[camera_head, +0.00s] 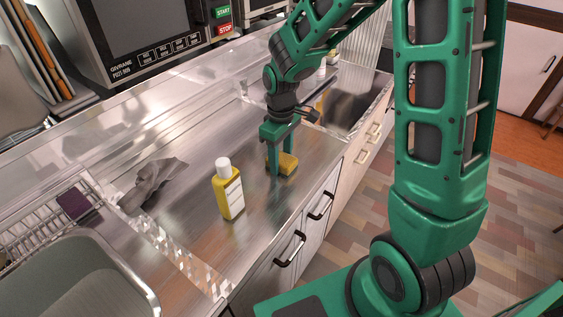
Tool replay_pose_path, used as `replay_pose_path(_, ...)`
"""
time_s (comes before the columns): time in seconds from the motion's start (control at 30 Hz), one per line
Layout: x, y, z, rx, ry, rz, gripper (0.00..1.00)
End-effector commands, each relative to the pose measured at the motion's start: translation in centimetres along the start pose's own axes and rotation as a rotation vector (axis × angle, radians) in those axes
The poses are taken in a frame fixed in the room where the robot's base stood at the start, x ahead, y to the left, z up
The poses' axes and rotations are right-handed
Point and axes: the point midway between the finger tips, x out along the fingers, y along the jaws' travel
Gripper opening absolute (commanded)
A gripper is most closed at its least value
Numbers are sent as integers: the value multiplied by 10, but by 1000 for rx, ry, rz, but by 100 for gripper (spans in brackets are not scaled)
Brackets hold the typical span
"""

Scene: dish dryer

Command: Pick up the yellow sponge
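The yellow sponge (288,165) lies on the metal counter near its front edge, right of the yellow bottle. My green gripper (277,160) points down at it from above. One finger shows in front of the sponge's left part, reaching down close to the counter. The sponge appears to rest on the counter.
A yellow bottle with a white cap (229,190) stands just left of the sponge. A grey cloth (152,180) lies further left. A sink basin (75,280) and wire rack (50,222) are at lower left. Another sink (345,108) lies behind at right.

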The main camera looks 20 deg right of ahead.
Motion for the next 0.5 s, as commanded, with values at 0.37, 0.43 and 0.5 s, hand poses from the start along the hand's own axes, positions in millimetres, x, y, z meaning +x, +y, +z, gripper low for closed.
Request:
replay_pose_path(0.37,-9,1,-1,1,2,2,23)
replay_pose_path(0.43,-19,1,-1,1,4,3,23)
replay_pose_path(0.5,-32,1,-1,1,5,3,23)
